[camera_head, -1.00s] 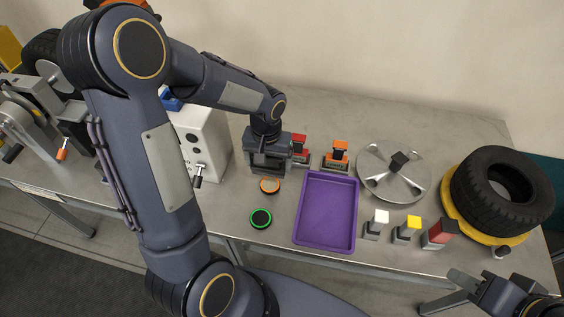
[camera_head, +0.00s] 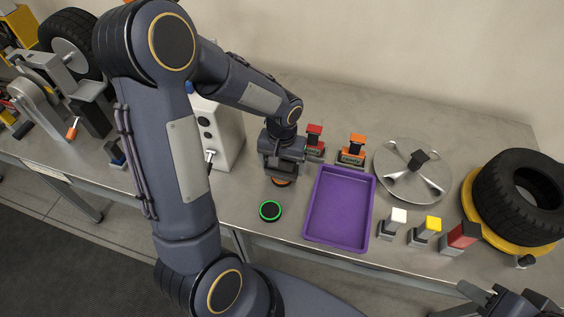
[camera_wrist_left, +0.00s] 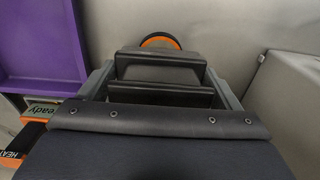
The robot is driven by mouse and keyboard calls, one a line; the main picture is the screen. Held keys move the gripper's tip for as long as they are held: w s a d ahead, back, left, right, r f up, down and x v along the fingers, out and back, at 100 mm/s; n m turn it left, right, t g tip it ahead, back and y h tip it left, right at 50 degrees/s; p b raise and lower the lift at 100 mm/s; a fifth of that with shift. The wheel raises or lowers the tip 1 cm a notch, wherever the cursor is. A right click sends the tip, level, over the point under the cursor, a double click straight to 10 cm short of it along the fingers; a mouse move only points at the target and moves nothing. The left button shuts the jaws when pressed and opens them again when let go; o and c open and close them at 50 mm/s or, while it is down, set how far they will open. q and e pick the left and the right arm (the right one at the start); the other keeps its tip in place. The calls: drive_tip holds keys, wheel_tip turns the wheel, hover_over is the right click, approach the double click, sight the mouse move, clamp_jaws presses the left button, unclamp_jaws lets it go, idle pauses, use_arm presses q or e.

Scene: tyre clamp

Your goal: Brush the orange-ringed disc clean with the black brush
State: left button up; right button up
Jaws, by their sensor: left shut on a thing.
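The orange-ringed disc (camera_head: 281,182) lies flat on the metal table, mostly hidden beneath my left gripper (camera_head: 279,172). Part of its orange rim (camera_wrist_left: 160,39) shows in the left wrist view, just beyond the black block between my fingers. My left gripper is shut on this black block, the black brush (camera_wrist_left: 160,68), pointing down over the disc. Whether the bristles touch the disc cannot be seen. My right gripper (camera_head: 474,292) is only partly in view at the bottom right, away from the disc; its jaw opening is unclear.
A green-ringed disc (camera_head: 270,211) lies in front of the gripper. A purple tray (camera_head: 339,246) is to the right. Red (camera_head: 314,140) and orange-topped (camera_head: 354,150) blocks stand behind it. A white box (camera_head: 222,130) stands close on the left.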

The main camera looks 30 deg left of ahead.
use_arm(q)
drive_tip(key=shift+f+b, duration=0.5)
drive_tip(key=shift+b, duration=0.1)
idle(1.3)
drive_tip(key=shift+d, duration=0.15)
drive_tip(key=shift+w+d, duration=0.2)
drive_tip(key=shift+d, duration=0.45)
drive_tip(key=shift+s+a+b, duration=0.15)
drive_tip(key=shift+a+b, duration=0.15)
drive_tip(key=shift+a, duration=0.2)
drive_tip(key=shift+a, duration=0.1)
drive_tip(key=shift+s+a, duration=0.2)
drive_tip(key=shift+a, duration=0.45)
drive_tip(key=shift+a, duration=0.1)
